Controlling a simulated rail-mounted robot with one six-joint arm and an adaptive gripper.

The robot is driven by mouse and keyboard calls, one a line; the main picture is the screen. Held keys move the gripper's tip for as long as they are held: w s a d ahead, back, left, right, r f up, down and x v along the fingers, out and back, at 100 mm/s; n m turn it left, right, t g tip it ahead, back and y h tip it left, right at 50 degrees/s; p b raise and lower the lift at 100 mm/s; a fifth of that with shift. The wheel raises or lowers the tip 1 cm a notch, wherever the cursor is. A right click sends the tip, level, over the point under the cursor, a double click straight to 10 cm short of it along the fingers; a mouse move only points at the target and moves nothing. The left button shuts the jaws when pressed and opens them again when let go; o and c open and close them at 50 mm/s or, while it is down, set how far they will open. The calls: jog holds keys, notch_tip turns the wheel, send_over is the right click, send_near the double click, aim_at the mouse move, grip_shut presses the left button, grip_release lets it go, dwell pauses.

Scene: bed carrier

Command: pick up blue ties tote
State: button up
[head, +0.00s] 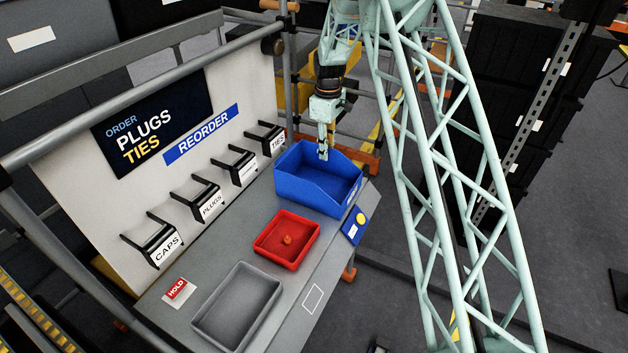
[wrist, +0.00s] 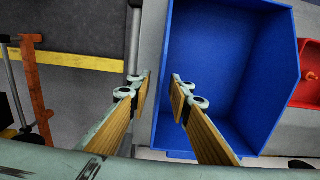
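The blue tote (head: 308,192) stands at the far end of the grey worktop, near the TIES holder (head: 271,138). Its contents are not clear; the part seen in the wrist view (wrist: 225,60) looks empty. My gripper (head: 323,156) points down at the tote's far right wall. In the wrist view my gripper (wrist: 162,82) has its two fingers apart. One finger overlaps the tote's inside and the other shows outside it, with the wall's edge between them. I cannot tell how deep the tips are or whether they touch the wall.
A red tray (head: 268,252) with a small red piece (head: 287,239) sits beside the tote, and an empty grey tray (head: 208,318) nearer. A blue panel with a yellow button (head: 361,218) is on the front edge. A board (head: 150,125) reads PLUGS, TIES. A rail frame stands behind.

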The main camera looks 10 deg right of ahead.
dwell(0.5)
grip_shut()
